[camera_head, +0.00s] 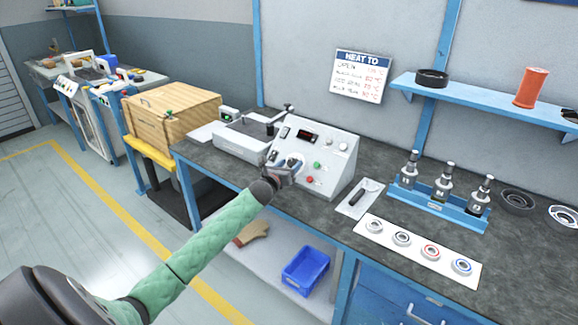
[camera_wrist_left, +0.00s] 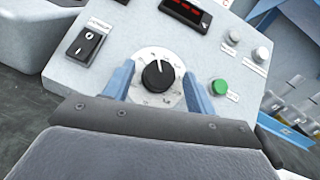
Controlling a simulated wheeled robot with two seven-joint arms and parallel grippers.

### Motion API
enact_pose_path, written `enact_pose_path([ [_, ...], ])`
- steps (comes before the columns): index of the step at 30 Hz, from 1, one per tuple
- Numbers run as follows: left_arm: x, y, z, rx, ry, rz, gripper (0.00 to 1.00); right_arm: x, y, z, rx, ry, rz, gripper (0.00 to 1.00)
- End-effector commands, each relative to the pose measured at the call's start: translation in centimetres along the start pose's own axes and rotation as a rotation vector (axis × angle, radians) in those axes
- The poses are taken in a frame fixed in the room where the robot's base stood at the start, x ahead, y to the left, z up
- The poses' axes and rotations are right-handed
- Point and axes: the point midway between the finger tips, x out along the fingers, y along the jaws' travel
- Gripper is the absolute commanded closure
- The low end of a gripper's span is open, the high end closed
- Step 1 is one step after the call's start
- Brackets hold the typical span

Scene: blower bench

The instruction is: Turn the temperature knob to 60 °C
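The temperature knob (camera_wrist_left: 158,76) is a black dial with a white pointer line, on a pale round scale plate on the grey control box (camera_head: 322,162). In the left wrist view its pointer aims roughly up and slightly right; the scale numbers are too small to read. My left gripper (camera_head: 284,167) is at the front panel. In the wrist view its two blue fingers (camera_wrist_left: 158,88) stand apart on either side of the knob, with visible gaps, not gripping it. A red digital display (camera_wrist_left: 187,14) sits above the knob, its digits cut off. My right gripper is not in view.
A black rocker switch (camera_wrist_left: 86,43) is left of the knob and a green button (camera_wrist_left: 220,87) is right of it. A blue rack (camera_head: 438,205) with several metal tools and a white strip of rings (camera_head: 418,250) lie to the right on the bench. A wooden crate (camera_head: 170,120) stands left.

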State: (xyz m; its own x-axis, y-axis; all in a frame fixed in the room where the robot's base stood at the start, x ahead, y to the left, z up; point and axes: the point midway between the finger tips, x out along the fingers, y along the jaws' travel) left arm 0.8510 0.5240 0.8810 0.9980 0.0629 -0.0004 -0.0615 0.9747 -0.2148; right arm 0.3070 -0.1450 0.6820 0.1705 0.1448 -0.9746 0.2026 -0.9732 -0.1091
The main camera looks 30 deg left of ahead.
Motion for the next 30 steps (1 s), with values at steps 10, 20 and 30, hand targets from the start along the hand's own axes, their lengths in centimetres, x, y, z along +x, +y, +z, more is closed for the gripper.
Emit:
enact_pose_path([
  [10,0.0,0.0,0.0,-0.001,0.000,0.001,0.88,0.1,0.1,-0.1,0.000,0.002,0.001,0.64],
  [20,0.0,-0.2,0.1,-0.065,-0.007,0.063,0.88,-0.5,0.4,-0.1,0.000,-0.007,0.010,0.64],
  [30,0.0,-0.5,0.2,-0.192,-0.016,0.193,0.88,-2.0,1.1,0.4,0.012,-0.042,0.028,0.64],
])
